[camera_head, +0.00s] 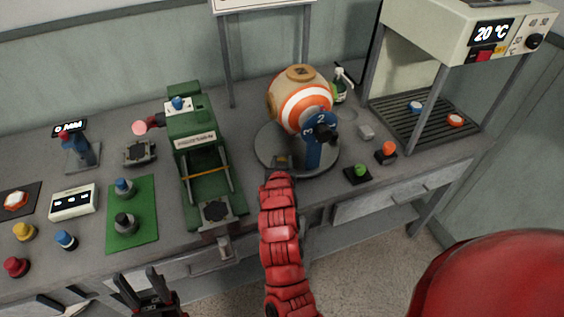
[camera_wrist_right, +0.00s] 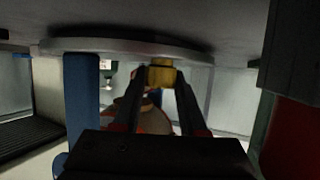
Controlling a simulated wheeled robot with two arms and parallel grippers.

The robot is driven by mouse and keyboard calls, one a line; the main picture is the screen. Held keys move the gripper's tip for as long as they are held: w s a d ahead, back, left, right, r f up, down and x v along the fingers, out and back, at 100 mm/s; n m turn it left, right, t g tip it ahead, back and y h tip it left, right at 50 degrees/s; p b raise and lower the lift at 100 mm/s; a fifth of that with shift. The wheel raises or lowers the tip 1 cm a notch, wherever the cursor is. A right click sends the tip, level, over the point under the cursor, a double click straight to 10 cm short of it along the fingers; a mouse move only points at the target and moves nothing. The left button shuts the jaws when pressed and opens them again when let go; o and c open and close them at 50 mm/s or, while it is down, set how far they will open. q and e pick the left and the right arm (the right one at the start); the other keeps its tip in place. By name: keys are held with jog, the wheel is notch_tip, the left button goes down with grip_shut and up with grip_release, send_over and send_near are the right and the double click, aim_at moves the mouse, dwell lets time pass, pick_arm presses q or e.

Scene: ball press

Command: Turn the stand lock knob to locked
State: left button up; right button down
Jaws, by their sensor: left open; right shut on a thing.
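The stand has a round grey base (camera_head: 262,142) and a blue upright (camera_head: 312,157) marked 2 and 3. It carries an orange and white striped ball (camera_head: 290,105). My right gripper (camera_head: 282,163) is at the front edge of the base. In the right wrist view its two fingers (camera_wrist_right: 162,88) are shut on a small yellow knob (camera_wrist_right: 162,72) beside the base's rim (camera_wrist_right: 120,47). The knob's lock marking cannot be read, and the gripper mostly hides it in the head view. My left gripper (camera_head: 145,284) is open and empty in front of the bench.
A green press (camera_head: 195,145) stands left of the stand. Green (camera_head: 361,170) and orange (camera_head: 388,149) buttons sit to its right. A temperature cabinet (camera_head: 455,35) stands at the right.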

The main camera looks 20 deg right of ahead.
jog(key=shift+c, duration=2.2)
grip_release()
jog(key=v, duration=1)
jog(key=shift+s+a+r+b, duration=0.15)
jog(key=shift+s+r+b, duration=0.1)
jog(key=shift+b, duration=0.05)
jog(key=p+v, duration=0.6)
jog(key=p, duration=0.1)
jog(key=shift+s, duration=0.35)
